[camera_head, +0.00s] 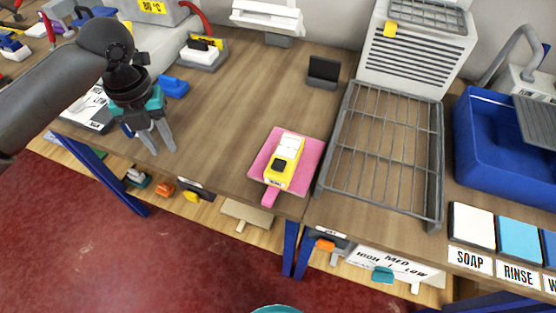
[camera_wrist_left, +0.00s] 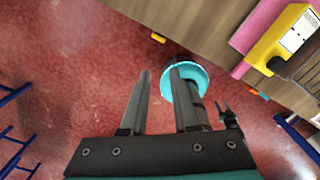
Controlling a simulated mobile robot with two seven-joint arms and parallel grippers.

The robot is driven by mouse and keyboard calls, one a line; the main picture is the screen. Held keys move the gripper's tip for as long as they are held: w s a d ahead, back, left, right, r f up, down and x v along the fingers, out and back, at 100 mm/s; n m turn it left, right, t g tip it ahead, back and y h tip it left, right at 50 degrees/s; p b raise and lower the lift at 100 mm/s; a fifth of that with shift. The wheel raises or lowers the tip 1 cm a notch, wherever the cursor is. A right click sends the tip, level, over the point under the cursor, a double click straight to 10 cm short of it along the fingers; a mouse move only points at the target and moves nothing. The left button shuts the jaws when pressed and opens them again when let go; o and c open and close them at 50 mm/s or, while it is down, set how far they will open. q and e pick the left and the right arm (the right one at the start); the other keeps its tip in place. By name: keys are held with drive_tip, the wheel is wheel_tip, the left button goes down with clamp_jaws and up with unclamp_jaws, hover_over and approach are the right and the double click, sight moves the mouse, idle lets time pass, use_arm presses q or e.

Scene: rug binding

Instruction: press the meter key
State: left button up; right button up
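The meter (camera_head: 285,162) is a yellow box with a white label and a black key (camera_head: 280,166) on its top. It lies on a pink pad (camera_head: 309,151) with a tab, near the front edge of the wooden bench. In the left wrist view the yellow meter (camera_wrist_left: 283,35) shows at the upper right, with the dark key (camera_wrist_left: 276,64) partly seen. My left gripper (camera_head: 160,150) is over the bench's front edge, well left of the meter. Its two fingers (camera_wrist_left: 160,75) stand apart with nothing between them. I cannot make out my right gripper in either view.
A wire rack (camera_head: 380,150) stands right of the pad, with a blue basin (camera_head: 505,150) beyond it. A small dark stand (camera_head: 323,72) is behind the meter. A blue block (camera_head: 174,87) lies near my left gripper. Bare bench lies between gripper and meter.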

use_arm(q)
clamp_jaws()
idle(0.8)
